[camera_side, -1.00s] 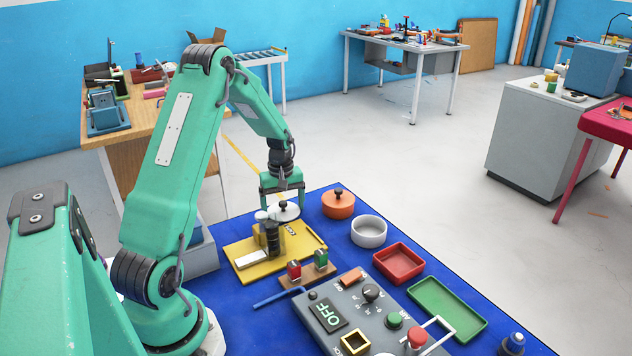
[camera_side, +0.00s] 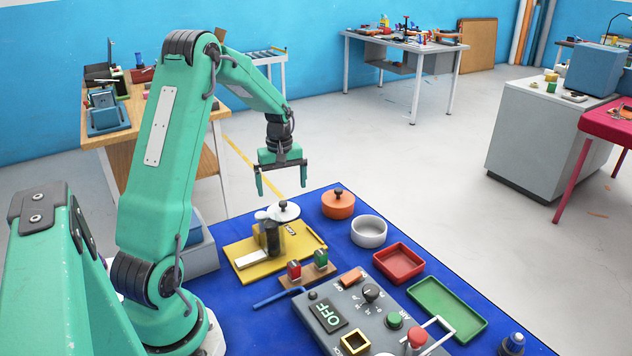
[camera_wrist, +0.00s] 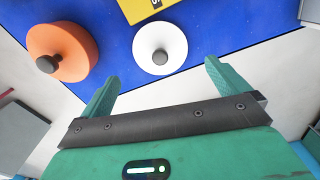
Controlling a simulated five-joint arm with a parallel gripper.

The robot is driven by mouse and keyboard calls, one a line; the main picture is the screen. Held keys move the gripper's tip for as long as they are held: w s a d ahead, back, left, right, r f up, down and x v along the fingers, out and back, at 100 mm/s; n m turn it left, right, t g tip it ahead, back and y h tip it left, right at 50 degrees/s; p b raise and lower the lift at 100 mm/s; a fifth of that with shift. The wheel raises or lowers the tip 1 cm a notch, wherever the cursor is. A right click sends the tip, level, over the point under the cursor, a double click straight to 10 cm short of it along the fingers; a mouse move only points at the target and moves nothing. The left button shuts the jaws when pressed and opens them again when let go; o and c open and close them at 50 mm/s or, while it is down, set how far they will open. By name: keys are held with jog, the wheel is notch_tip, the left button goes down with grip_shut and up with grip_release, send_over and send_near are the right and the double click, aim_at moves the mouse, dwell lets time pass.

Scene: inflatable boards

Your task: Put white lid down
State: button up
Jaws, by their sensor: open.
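My gripper (camera_side: 282,181) is open and empty, raised above the lid with a clear gap. In the wrist view my two fingers (camera_wrist: 157,80) are spread apart with nothing between them. The white round pot (camera_side: 368,232) stands uncovered to the right. The orange pot (camera_side: 338,205) with its dark-knobbed lid stands between them, farther back.
The yellow board (camera_side: 296,252) carries a dark upright clamp (camera_side: 270,238). A red tray (camera_side: 398,264), a green tray (camera_side: 447,308) and a grey control panel (camera_side: 350,310) fill the near right. Red and green stamps (camera_side: 308,265) stand in front of the board.

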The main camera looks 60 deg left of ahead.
aim_at(284, 203)
jog(key=shift+r, duration=2.65)
jog(key=s+d+r+m+t+y, duration=0.1)
jog(key=s+d+r+m, duration=0.1)
jog(key=d+r+m, duration=0.5)
jog(key=s+d+r+m+t, duration=0.15)
jog(key=d+r, duration=0.25)
jog(key=d, duration=0.7)
jog(key=s+d+m+t+h, duration=0.1)
jog(key=s+d+m+t, duration=0.2)
jog(key=s+d+m, duration=0.4)
jog(key=s+d+r, duration=0.1)
jog(key=s+d, duration=0.3)
jog(key=shift+s, duration=0.3)
